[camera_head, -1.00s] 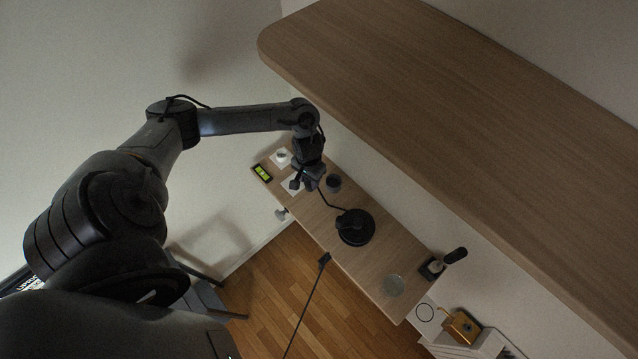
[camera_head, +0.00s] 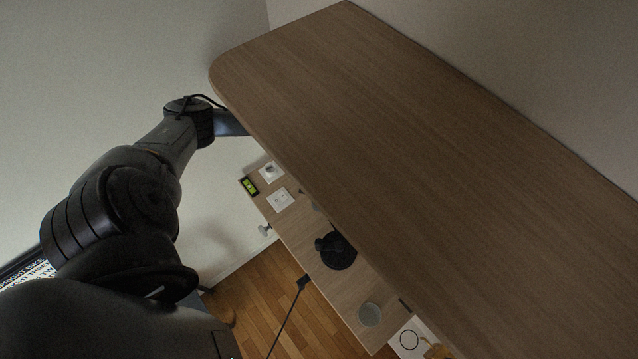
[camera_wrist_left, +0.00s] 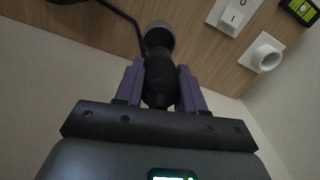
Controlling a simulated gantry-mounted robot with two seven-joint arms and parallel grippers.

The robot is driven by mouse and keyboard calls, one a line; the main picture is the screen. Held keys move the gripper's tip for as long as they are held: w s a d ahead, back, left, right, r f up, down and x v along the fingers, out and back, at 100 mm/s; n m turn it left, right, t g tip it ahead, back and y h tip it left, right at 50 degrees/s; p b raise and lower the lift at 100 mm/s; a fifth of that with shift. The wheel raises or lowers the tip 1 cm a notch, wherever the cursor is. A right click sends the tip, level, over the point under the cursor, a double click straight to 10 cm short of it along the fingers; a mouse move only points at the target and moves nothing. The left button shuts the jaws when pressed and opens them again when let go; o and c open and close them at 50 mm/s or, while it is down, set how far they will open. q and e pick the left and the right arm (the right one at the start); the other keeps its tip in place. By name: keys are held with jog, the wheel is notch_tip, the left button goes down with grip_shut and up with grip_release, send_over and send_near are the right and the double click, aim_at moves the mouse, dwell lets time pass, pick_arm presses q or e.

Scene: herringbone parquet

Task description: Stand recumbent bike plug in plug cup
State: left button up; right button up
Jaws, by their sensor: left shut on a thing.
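In the left wrist view my left gripper (camera_wrist_left: 161,72) has its purple fingers shut on the black plug (camera_wrist_left: 160,90). A grey round cup (camera_wrist_left: 158,34), which looks like the plug cup, is just beyond the plug. The plug's far end overlaps the cup's rim, and I cannot tell whether it is inside, touching or only in front. A black cable (camera_wrist_left: 122,14) runs beside the cup towards the plug. In the head view the shelf hides my left gripper and the plug. My right gripper is in neither view.
A wide wooden shelf (camera_head: 420,170) overhangs the lower narrow board (camera_head: 290,226).

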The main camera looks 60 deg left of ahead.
pick_arm(q)
jog(key=shift+r+p, duration=0.2)
jog(key=shift+p, duration=0.45)
notch_tip(320, 180, down, 5)
jog(key=b, duration=0.2)
jog(key=shift+f+b, duration=0.1)
jog(key=shift+b, duration=0.2)
jog(key=shift+f, duration=1.55)
jog(key=shift+f+b, duration=0.3)
jog(key=shift+f, duration=0.05)
jog(key=shift+f, duration=0.15)
